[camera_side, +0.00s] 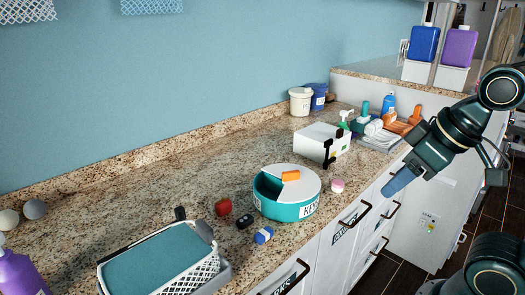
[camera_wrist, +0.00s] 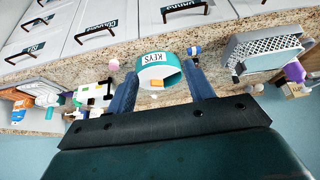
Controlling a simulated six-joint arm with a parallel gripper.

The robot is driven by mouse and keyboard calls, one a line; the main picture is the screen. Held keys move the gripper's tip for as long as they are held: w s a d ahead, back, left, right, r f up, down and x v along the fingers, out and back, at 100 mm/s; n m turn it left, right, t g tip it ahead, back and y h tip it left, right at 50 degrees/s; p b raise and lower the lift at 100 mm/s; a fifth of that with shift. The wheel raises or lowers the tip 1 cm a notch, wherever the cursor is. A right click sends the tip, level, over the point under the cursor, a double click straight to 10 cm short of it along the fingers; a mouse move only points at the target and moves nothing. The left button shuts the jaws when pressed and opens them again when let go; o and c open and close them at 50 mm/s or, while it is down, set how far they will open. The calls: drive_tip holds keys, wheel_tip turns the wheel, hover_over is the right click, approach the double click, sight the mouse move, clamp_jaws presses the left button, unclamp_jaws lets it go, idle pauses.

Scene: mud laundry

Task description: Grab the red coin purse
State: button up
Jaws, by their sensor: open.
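The red coin purse (camera_side: 223,206) is most likely the small red item lying on the granite counter in the side view, left of the teal KEYS tub (camera_side: 288,203). I cannot make it out in the wrist view, where my finger or gripper body may hide it. My gripper (camera_side: 398,185) is open and empty, up at the right, off the counter's front edge and well apart from the purse. In the wrist view, the KEYS tub (camera_wrist: 155,60) shows between its two blue fingers.
A black key fob (camera_side: 244,222) and a blue item (camera_side: 264,235) lie near the purse. A white basket with a teal top (camera_side: 160,258) stands front left. A pink item (camera_side: 338,186) and white box (camera_side: 321,142) stand right of the tub. Counter behind the purse is clear.

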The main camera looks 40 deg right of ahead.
drive_tip(key=w+a+r+n+g, duration=0.2)
drive_tip(key=w+r+n, duration=0.25)
drive_tip(key=w, duration=0.55)
drive_tip(key=n+g, duration=0.4)
drive_tip(key=n, duration=0.8)
hover_over(223, 201)
wheel_tip(223, 201, down, 11)
drive_tip(key=shift+s+a+f, duration=0.1)
drive_tip(key=shift+s+a, duration=0.05)
drive_tip(key=shift+a, duration=0.1)
drive_tip(key=shift+f, duration=4.25)
drive_tip(key=shift+d+f, duration=0.2)
drive_tip(key=shift+f, duration=2.4)
